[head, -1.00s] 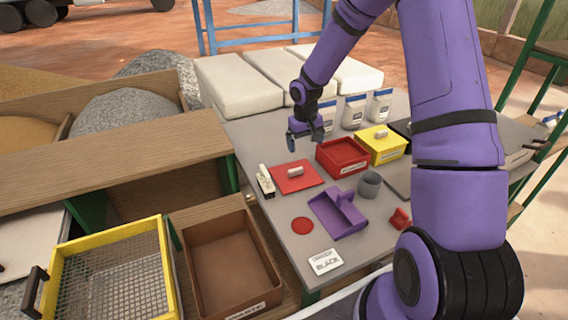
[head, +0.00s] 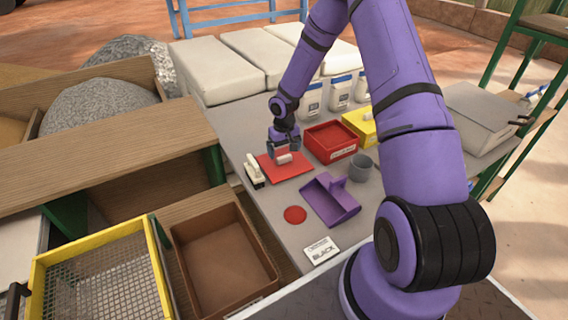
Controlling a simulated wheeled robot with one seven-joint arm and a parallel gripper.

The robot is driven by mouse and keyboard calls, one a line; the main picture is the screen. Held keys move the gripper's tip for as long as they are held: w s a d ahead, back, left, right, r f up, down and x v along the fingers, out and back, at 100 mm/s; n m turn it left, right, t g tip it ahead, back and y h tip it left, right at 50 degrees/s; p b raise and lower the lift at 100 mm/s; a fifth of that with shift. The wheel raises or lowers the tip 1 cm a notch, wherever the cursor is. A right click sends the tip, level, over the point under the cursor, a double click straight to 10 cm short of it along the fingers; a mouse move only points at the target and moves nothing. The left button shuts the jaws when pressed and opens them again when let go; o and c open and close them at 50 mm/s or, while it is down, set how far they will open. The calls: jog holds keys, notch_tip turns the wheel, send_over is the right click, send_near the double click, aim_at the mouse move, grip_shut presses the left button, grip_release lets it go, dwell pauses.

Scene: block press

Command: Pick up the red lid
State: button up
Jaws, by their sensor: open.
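The red lid (head: 291,171) is a flat red square with a pale cylindrical handle (head: 284,158) on top. It lies on the grey table, left of the open red box (head: 331,141). My gripper (head: 284,153) is open, pointing down, with its fingers at the lid's handle. Whether the fingers touch the handle is too small to tell. The gripper hides the back part of the lid.
A white brush-like object (head: 255,170) stands close to the lid's left. White containers (head: 311,99) and a yellow box (head: 361,124) stand behind and right.

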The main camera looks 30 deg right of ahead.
aim_at(284, 156)
jog(key=shift+f, duration=1.9)
jog(key=c, duration=1)
jog(key=shift+r, duration=0.15)
jog(key=shift+c, duration=0.2)
